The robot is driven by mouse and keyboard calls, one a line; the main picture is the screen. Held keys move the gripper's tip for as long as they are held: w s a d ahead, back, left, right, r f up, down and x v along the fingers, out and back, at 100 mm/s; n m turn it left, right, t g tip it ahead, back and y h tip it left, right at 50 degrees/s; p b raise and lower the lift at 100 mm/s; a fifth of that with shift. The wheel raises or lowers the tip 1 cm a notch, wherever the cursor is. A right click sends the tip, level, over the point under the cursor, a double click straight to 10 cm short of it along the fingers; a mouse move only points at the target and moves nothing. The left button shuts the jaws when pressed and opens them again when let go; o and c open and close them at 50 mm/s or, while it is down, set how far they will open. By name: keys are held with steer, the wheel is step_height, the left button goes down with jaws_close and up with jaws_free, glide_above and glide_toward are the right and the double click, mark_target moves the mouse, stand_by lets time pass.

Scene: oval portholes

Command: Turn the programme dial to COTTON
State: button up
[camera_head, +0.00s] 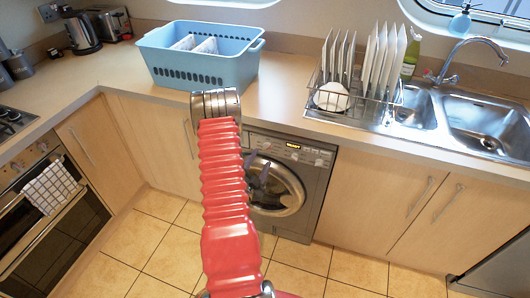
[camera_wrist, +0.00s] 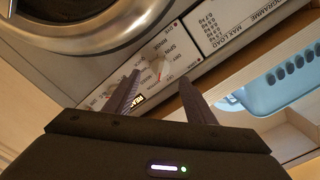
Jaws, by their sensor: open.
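The grey washing machine (camera_head: 312,190) stands under the counter, its control panel along the top edge with a lit orange display. In the wrist view the panel appears turned over, with a pale round dial (camera_wrist: 154,70) ringed by small print; SPIN and RINSE are readable there. I cannot make out COTTON or where the pointer sits. A second dial is partly hidden behind the left finger. My gripper (camera_wrist: 160,77) is open and empty, its two dark fingers apart with the pale dial showing between and beyond the tips; contact is not visible. In the head view my gripper (camera_head: 258,176) shows before the door.
A printed programme card (camera_wrist: 240,25) is beside the dials. The round door (camera_wrist: 85,25) is close by. A blue basket (camera_head: 200,58) and a dish rack (camera_head: 355,98) stand on the counter above. The tiled floor (camera_head: 150,240) in front is clear.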

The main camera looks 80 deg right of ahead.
mark_target(267, 148)
steer(key=d, duration=0.5)
steer(key=shift+s+d, duration=0.25)
steer(key=shift+d, duration=0.1)
steer(key=shift+c, duration=0.6)
steer(key=c, duration=0.9)
